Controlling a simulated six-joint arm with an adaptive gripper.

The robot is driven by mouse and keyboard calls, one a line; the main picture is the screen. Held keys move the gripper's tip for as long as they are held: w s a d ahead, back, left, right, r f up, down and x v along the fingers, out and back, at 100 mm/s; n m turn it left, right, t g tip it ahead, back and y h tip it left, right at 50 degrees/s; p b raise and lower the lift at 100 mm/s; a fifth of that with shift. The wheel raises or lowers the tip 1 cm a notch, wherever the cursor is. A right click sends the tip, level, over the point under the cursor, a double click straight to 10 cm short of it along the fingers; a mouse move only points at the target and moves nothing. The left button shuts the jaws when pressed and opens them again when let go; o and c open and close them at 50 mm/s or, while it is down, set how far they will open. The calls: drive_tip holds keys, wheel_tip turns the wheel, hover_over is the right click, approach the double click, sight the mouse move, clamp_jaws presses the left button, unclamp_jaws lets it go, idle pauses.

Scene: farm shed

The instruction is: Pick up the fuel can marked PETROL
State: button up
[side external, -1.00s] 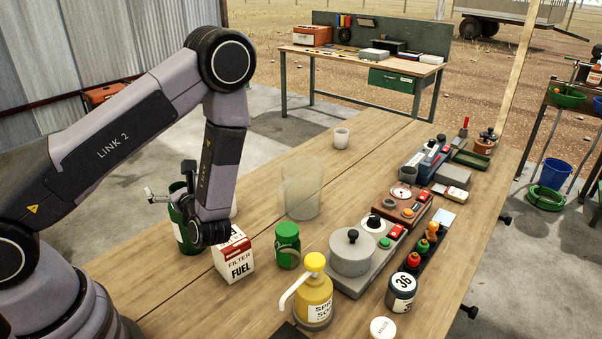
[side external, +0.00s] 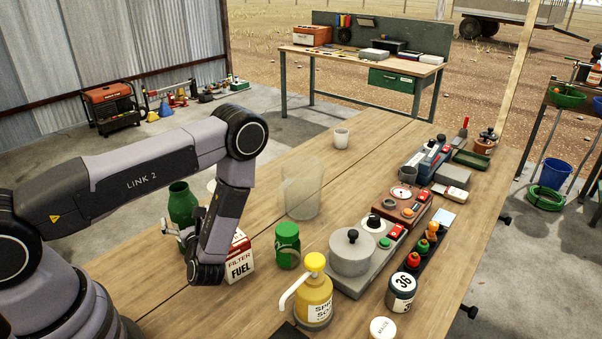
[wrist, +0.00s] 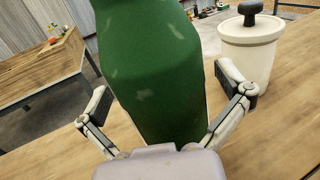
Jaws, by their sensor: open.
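A dark green can (side external: 183,203) stands upright on the wooden bench, partly hidden behind my arm in the side view. In the wrist view the green can (wrist: 152,75) fills the middle, with pale scuffs on the side facing me. No PETROL marking is readable on it now. My gripper (wrist: 165,97) is open, with one finger to the left and one to the right of the can's lower body; it also shows in the side view (side external: 172,233). I cannot tell whether either finger touches the can.
A red-and-white box reading FILTER FUEL (side external: 240,262) stands close to my wrist on the right. A green jar (side external: 287,246) and a clear container (side external: 301,194) are farther right. A cream canister (wrist: 248,45) with a black knob stands behind the can's right side.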

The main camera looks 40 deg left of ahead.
drive_tip(key=shift+a, duration=0.1)
drive_tip(key=c, duration=1.2)
drive_tip(key=shift+r, duration=0.1)
